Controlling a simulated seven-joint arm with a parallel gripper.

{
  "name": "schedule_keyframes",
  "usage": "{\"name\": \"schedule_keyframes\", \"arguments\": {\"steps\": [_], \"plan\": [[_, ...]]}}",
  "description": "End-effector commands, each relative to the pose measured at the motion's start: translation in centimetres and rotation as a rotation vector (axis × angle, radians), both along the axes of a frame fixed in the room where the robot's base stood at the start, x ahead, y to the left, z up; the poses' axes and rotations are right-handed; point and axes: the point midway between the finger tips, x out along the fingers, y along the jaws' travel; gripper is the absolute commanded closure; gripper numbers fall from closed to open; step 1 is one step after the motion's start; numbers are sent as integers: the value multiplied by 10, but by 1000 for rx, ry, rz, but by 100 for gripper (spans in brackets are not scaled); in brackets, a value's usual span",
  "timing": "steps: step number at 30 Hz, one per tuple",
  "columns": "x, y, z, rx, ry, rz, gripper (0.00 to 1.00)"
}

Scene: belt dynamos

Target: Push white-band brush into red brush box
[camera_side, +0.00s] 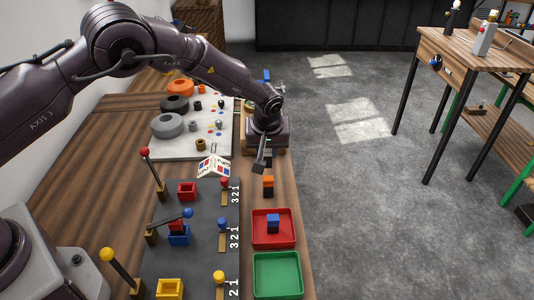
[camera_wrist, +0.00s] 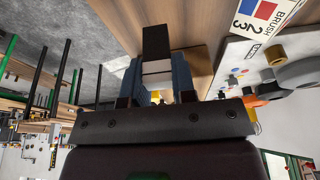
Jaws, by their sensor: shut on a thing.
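My gripper (camera_side: 265,148) is over the wooden strip right of the dark mat, beyond the red brush box. In the wrist view its fingers (camera_wrist: 158,78) are shut on the white-band brush, a black block (camera_wrist: 156,42) with a white band. In the side view the brush shows as a small dark tilted block (camera_side: 259,164) below the gripper. The red brush box (camera_side: 187,191) is an open-topped box at the far end of the mat, apart from the gripper. A red-ball lever (camera_side: 153,172) stands raised at its left.
An orange-and-black block (camera_side: 268,186) stands near my gripper. A red tray (camera_side: 287,241) holds a blue-topped block; a green tray (camera_side: 277,275) is empty. An open booklet (camera_side: 214,167) stands beyond the mat.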

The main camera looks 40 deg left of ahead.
Motion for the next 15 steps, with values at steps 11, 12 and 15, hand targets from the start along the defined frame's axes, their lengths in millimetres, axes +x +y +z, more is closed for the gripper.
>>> {"name": "schedule_keyframes", "arguments": {"steps": [11,12,15], "plan": [[0,0,4,0,1,0,100],[0,0,5,1,1,0,100],[3,-2,11,-1,-2,-2,100]]}}
